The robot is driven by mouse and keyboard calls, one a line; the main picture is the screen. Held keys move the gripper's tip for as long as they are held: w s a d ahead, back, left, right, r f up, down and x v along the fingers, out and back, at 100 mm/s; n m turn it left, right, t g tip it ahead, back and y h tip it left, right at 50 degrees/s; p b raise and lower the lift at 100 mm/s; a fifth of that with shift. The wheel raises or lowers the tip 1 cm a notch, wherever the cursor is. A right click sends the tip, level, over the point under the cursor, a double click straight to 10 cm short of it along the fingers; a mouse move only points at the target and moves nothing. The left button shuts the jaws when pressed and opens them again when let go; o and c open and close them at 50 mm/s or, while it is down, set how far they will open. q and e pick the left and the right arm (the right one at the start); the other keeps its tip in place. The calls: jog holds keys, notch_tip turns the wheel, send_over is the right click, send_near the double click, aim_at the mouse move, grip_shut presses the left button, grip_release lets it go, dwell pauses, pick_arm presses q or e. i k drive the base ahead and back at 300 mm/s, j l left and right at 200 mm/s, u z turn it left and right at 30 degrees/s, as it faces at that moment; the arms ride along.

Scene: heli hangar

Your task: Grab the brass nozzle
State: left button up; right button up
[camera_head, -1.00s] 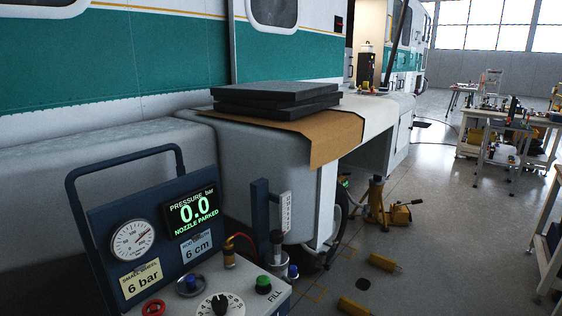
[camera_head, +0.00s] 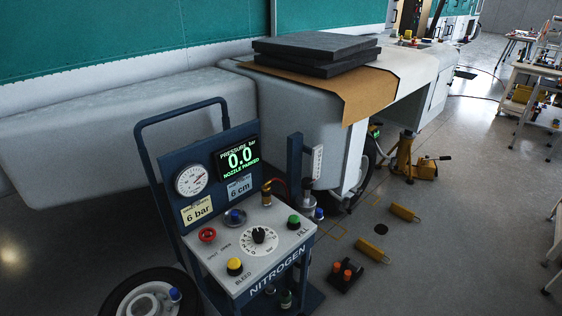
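The brass nozzle (camera_head: 266,193) stands upright at the back right of the top panel of the blue nitrogen cart (camera_head: 283,275). A reddish hose shows just behind it. The cart's display (camera_head: 238,158) reads 0.0 bar and "NOZZLE PARKED". Neither of my grippers shows in the head view, and nothing is seen touching the nozzle.
A loose wheel (camera_head: 152,296) lies at the cart's front left. Yellow chocks (camera_head: 371,250) and a dark tray with orange-topped items (camera_head: 345,274) lie on the floor to the right. A yellow jack (camera_head: 405,158) stands under the white aircraft body (camera_head: 120,135).

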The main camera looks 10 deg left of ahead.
aim_at(266, 190)
jog(key=i+l+u, duration=0.1)
jog(key=u, duration=0.3)
jog(key=i+l+u, duration=0.1)
jog(key=u, duration=0.3)
jog(key=l+u, duration=0.35)
jog(key=i+l+u, duration=0.1)
jog(key=l+u, duration=0.15)
jog(key=l, duration=0.15)
jog(key=i+l+u, duration=0.2)
jog(key=l, duration=0.2)
jog(key=l+u, duration=0.15)
jog(key=l, duration=1.65)
